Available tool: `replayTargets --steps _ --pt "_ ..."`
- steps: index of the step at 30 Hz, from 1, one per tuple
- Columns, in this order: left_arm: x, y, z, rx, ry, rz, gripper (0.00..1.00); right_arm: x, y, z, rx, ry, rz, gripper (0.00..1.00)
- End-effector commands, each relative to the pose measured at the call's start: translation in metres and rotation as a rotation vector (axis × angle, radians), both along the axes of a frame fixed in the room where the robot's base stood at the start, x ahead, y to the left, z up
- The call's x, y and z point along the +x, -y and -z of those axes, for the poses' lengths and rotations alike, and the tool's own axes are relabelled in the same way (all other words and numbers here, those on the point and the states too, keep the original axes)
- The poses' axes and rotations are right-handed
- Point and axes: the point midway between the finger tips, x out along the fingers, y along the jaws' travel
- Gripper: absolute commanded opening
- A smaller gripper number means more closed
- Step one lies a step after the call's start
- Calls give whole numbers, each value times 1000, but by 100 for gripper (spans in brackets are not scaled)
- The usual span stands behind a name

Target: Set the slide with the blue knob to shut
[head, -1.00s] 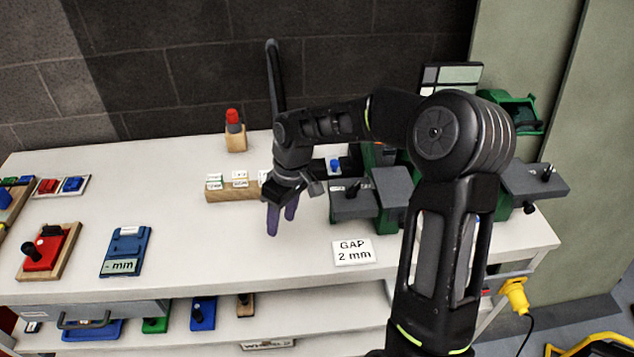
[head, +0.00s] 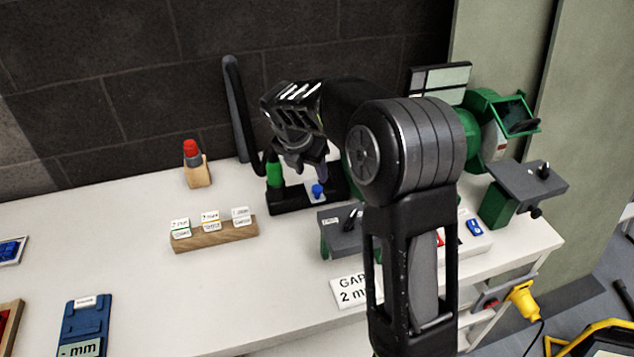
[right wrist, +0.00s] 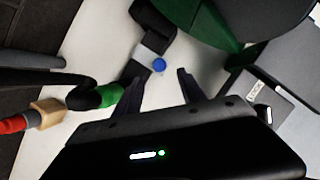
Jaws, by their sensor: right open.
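The blue knob (head: 318,190) stands on a small pale plate on a black base at the back of the bench, beside a green-and-black upright handle (head: 274,170). In the right wrist view the blue knob (right wrist: 158,65) shows just beyond and between my fingertips. My right gripper (head: 312,172) is open and empty, pointing down just above the knob; its fingers also show apart in the right wrist view (right wrist: 160,78). No contact with the knob can be made out. The slide's markings are too small to read. My left gripper is not in view.
A green grinder (head: 488,120) with grey rests stands right of my arm. A wooden label block (head: 215,235) and a red-topped piece on wood (head: 197,170) stand to the left. A "GAP 2 mm" card (head: 348,291) lies in front. The bench's left middle is clear.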

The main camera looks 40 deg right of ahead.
Motion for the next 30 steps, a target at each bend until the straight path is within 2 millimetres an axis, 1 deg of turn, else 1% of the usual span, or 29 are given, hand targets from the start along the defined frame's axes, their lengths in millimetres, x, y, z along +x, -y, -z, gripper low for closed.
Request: replayTargets --steps 8,11,14,24,27,30 --pt "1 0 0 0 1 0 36 0 0 1 1 -1 2 48" --pt "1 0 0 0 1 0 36 1 2 5 2 -1 2 48" --pt "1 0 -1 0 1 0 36 2 5 14 1 -3 2 48" --pt "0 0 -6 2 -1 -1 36 10 23 61 1 -3 3 48" --pt "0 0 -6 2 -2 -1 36 12 25 69 1 -1 4 48" --pt "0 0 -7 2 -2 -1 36 13 27 72 2 1 4 48"
